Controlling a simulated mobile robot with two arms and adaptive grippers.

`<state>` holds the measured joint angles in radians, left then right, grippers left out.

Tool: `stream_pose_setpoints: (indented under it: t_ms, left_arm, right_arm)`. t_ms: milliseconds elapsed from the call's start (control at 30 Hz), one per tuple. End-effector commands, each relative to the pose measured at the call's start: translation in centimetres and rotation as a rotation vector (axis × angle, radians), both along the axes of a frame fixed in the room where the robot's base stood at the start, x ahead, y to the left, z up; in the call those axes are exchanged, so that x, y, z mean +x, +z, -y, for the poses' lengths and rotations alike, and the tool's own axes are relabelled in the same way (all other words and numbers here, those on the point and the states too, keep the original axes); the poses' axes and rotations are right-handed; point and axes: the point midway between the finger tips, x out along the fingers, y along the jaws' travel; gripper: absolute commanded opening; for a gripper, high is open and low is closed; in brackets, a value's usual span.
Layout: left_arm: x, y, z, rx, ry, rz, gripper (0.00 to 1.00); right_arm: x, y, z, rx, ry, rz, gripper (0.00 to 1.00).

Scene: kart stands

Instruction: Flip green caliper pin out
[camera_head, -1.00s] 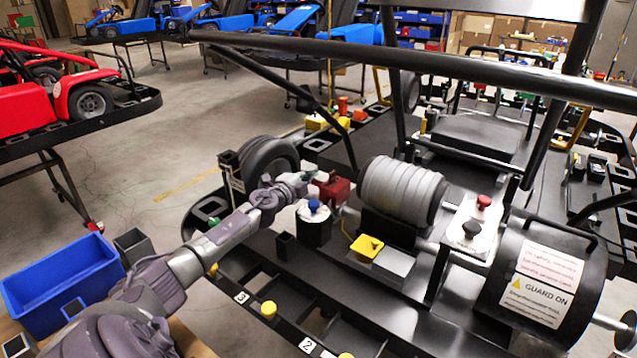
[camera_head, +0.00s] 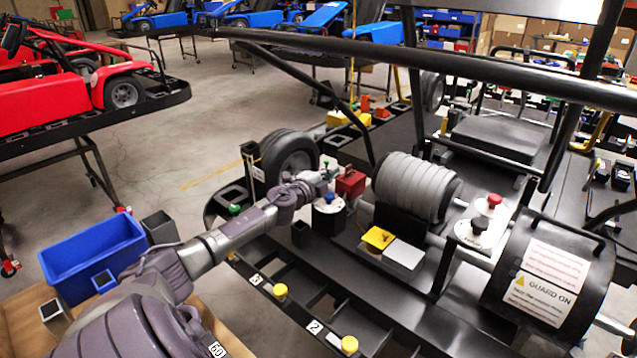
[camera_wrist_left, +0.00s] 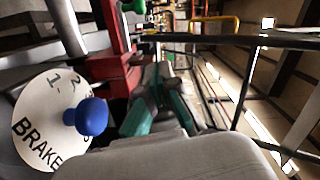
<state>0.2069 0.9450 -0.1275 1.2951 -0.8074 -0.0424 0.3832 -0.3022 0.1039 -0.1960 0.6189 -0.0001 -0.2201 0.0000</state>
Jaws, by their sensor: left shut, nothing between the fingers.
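The red caliper (camera_head: 350,183) sits on the kart stand, left of the ribbed grey drum. It shows in the left wrist view as a red block (camera_wrist_left: 112,72). A green knob (camera_wrist_left: 132,5), which looks like the caliper pin, is at that view's top edge, cut off by the frame. I cannot pick the pin out surely in the head view. My left gripper (camera_head: 329,171) is shut and empty, just left of the caliper and above the brake dial. Its teal-padded fingers (camera_wrist_left: 160,85) show in the wrist view, right of the red block. My right gripper is not in view.
The brake dial's blue knob (camera_wrist_left: 88,116) is close to my left gripper. The ribbed drum (camera_head: 414,187) stands right of the caliper. A black wheel (camera_head: 290,157) is behind my gripper. A long black bar (camera_head: 430,63) crosses above. A blue bin (camera_head: 93,254) is at the left.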

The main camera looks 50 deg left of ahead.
Motion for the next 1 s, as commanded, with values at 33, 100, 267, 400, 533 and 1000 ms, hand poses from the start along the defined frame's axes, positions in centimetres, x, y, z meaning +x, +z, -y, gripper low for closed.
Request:
stream_pose_setpoints:
  t_ms: [33,100,267,400,533,1000]
  left_arm:
    - [-0.8,-0.3,0.0,0.001,-0.001,-0.003,0.00]
    - [-1.8,-0.2,0.2,0.002,0.000,-0.004,0.00]
    - [-4.1,-0.2,0.8,0.002,-0.001,-0.004,0.00]
    - [-5.6,0.0,1.1,0.000,-0.001,-0.003,0.00]
    - [-6.6,0.1,1.3,-0.001,-0.001,-0.003,0.00]
    - [-7.1,0.3,1.4,0.000,0.000,0.000,0.00]
  right_arm:
    - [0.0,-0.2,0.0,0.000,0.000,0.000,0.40]
    - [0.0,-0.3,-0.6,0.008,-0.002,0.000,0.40]
    - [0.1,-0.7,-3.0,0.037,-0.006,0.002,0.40]
    - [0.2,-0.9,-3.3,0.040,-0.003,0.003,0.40]
    - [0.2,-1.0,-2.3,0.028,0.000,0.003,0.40]
    - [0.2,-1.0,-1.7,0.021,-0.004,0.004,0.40]
